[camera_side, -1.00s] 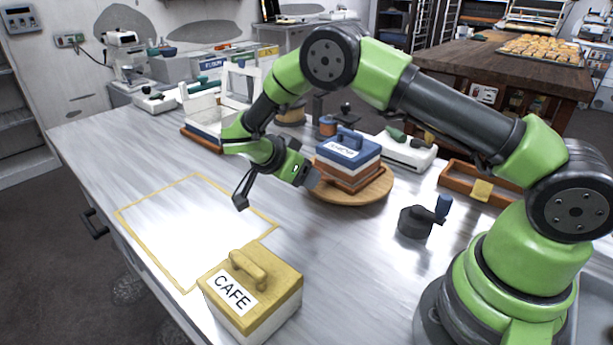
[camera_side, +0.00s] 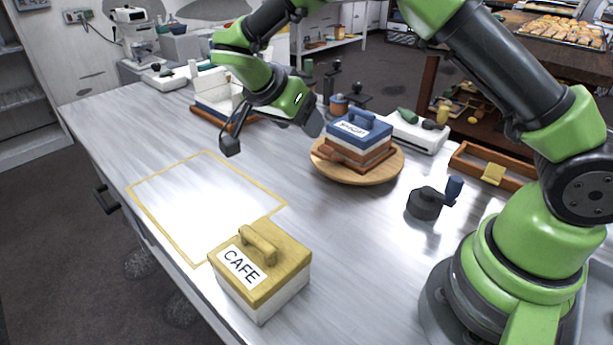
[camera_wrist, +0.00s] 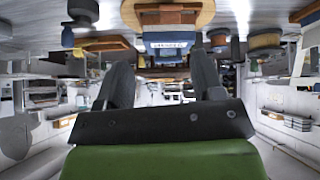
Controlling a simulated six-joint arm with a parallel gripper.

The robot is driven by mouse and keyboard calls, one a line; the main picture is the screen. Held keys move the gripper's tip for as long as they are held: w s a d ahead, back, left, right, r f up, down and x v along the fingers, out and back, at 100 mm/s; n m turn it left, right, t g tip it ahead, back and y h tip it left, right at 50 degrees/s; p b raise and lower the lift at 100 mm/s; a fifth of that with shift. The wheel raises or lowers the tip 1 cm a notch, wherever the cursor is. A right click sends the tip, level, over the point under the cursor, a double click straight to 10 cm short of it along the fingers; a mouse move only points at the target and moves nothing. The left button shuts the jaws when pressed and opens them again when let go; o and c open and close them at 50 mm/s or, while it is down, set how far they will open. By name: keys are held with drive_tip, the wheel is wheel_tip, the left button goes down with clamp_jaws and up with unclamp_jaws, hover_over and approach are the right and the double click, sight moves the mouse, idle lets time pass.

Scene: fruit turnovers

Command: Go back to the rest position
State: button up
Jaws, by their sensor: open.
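My gripper (camera_side: 271,135) is open and empty. It hangs in the air above the worktop, left of the round wooden board (camera_side: 398,165). In the wrist view the two dark fingers (camera_wrist: 161,62) stand apart with nothing held between them. The scene appears upside down there, and a blue-lidded box (camera_wrist: 168,38) shows beyond the fingertips. In the side view this blue-lidded box (camera_side: 357,131) sits on a brown layer on the round board. A yellow-lidded box labelled CAFE (camera_side: 262,270) stands at the front of the worktop, apart from my gripper.
A yellow-outlined rectangle (camera_side: 205,205) on the worktop is empty. A dark crank device (camera_side: 425,203) stands near my base. A wooden tray (camera_side: 470,165) lies behind it. White equipment (camera_side: 213,90) stands at the back left. A white scale-like device (camera_side: 415,130) is behind the board.

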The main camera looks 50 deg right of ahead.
drive_tip(key=s+a+r+n+t+y, duration=0.1)
drive_tip(key=s+r+n+t+y, duration=0.3)
drive_tip(key=s, duration=0.7)
drive_tip(key=s+a+r+n+t+y, duration=0.1)
drive_tip(key=s+r+n+t+y, duration=0.2)
drive_tip(key=s+r+n, duration=0.6)
drive_tip(key=s+r+y, duration=0.1)
drive_tip(key=s+y, duration=0.1)
drive_tip(key=shift+s+a+t+y, duration=0.25)
drive_tip(key=shift+a+t+y, duration=0.05)
drive_tip(key=shift+a+t, duration=0.1)
